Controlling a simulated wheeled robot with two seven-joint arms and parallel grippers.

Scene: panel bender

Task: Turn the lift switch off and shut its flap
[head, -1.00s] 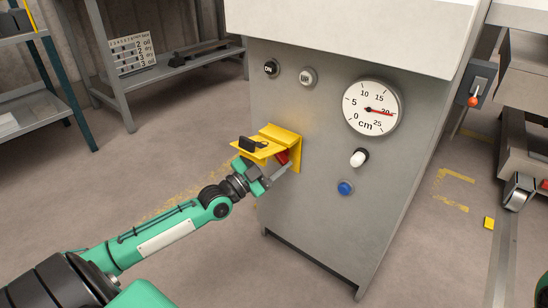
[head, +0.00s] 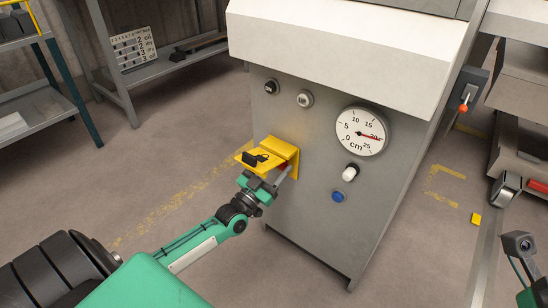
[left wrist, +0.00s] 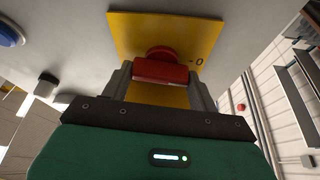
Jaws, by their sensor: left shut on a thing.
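The lift switch is a red handle (left wrist: 160,70) on a yellow plate (left wrist: 200,30) on the front of the grey machine. My left gripper (left wrist: 160,82) is shut on the red handle, one finger at each end. The handle lies across the left wrist picture, its right end near a "- 0" mark. In the head view my left gripper (head: 283,176) is below the yellow flap (head: 277,150), which is open and sticks out from the panel with a black catch on it. The flap hides most of the switch there. My right gripper is not visible.
A red-tipped lever (head: 464,105) is at the right. The floor left of the machine is clear.

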